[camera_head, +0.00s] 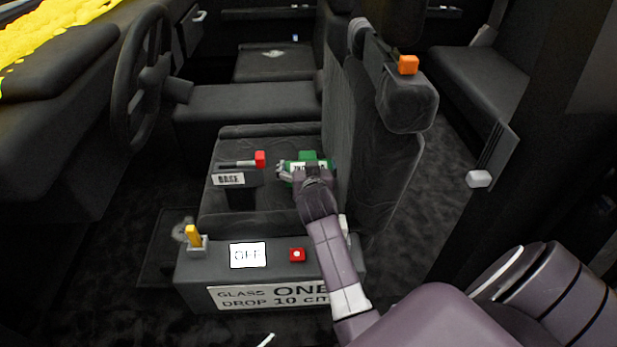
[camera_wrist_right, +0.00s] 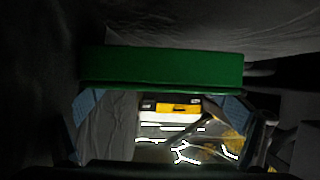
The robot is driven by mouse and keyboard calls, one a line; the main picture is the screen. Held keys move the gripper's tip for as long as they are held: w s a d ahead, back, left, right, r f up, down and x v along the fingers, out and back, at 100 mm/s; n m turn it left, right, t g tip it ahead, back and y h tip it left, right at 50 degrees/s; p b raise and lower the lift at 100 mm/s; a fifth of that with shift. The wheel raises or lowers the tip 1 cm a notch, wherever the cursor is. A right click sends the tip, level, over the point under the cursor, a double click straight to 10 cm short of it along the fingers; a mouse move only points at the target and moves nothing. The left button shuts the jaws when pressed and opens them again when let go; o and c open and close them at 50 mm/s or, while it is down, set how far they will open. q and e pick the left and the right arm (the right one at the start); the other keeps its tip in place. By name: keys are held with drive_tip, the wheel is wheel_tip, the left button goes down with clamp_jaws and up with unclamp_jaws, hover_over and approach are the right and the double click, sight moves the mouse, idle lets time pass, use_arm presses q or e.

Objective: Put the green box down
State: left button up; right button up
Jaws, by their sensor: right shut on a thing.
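The green box (camera_head: 308,157) is at the seat cushion, close to the front of the backrest, with a partly covered white label. My right gripper (camera_head: 298,174) reaches over the seat from the lower right and is shut on it. In the right wrist view the green box (camera_wrist_right: 165,68) spans the upper middle, with the blue-padded fingers (camera_wrist_right: 160,108) at either side below it. I cannot tell whether its underside touches the cushion. My left gripper is not in view.
An orange block (camera_head: 408,65) sits on the headrest (camera_head: 408,100).

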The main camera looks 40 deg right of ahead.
wheel_tip(320, 180, down, 3)
drive_tip(key=shift+r+b, duration=0.1)
drive_tip(key=shift+b, duration=0.35)
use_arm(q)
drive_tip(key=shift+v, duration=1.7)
use_arm(e)
drive_tip(key=shift+f, duration=0.45)
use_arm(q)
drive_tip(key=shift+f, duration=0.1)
use_arm(e)
drive_tip(key=shift+f, duration=0.15)
drive_tip(key=o, duration=1)
